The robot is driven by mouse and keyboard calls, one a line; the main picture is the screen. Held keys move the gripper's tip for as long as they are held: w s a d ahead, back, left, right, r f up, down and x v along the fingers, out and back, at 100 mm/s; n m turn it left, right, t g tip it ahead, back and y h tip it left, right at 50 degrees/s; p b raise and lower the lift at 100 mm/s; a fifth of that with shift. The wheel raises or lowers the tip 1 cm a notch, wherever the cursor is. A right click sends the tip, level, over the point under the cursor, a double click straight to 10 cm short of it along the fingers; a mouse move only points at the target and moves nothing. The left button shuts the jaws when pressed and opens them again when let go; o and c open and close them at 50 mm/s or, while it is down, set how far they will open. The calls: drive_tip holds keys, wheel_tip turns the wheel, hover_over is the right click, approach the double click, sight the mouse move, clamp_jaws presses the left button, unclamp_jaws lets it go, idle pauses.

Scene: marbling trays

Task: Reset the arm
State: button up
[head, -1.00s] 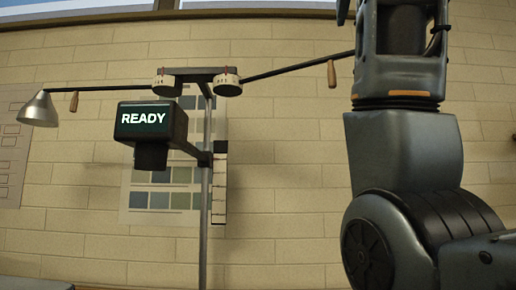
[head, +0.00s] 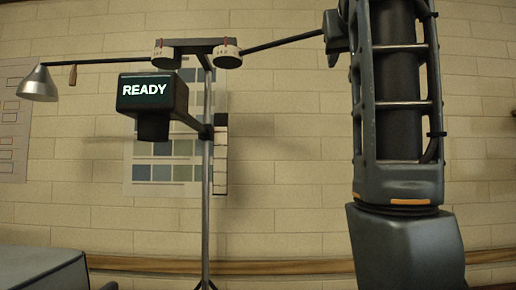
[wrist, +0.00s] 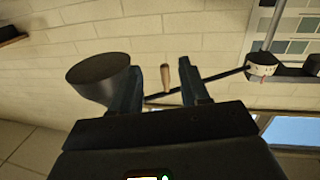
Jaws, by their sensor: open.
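My arm rises along the right side of the head view, and its upper end runs out of the top of the picture. My gripper (wrist: 158,95) shows in the wrist view with its two dark fingers spread apart. The gripper is not visible in the head view.
A stand with a box reading READY (head: 152,92) is left of my arm. Its crossbar carries a metal lamp shade (head: 38,84) on the left. A dark round shade (wrist: 98,78) shows behind the left finger. A dark surface (head: 40,268) lies lower left.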

drive_tip(key=w+f+n+y, duration=0.1)
drive_tip(key=w+f, duration=0.2)
drive_tip(key=f, duration=1.1)
drive_tip(key=w+f+n, duration=0.1)
drive_tip(key=w+f, duration=0.1)
drive_tip(key=f, duration=1.2)
drive_tip(key=s+d+f+n+y, duration=0.1)
drive_tip(key=s+f, duration=0.3)
drive_tip(key=f, duration=0.8)
drive_tip(key=s+d+f+y, duration=0.1)
drive_tip(key=s+f, duration=0.4)
drive_tip(key=f, duration=0.7)
drive_tip(key=s+d+f+g, duration=0.1)
drive_tip(key=s+f, duration=0.6)
drive_tip(key=s, duration=0.3)
drive_tip(key=s+d+f+g, duration=0.1)
drive_tip(key=s+f, duration=0.6)
drive_tip(key=s, duration=0.4)
drive_tip(key=s+d+r+m, duration=0.1)
drive_tip(key=s+r, duration=0.1)
drive_tip(key=s, duration=2.1)
drive_tip(key=shift+s+r+m+g, duration=0.3)
drive_tip(key=shift+s+r+m, duration=0.05)
drive_tip(key=shift+s+m, duration=0.05)
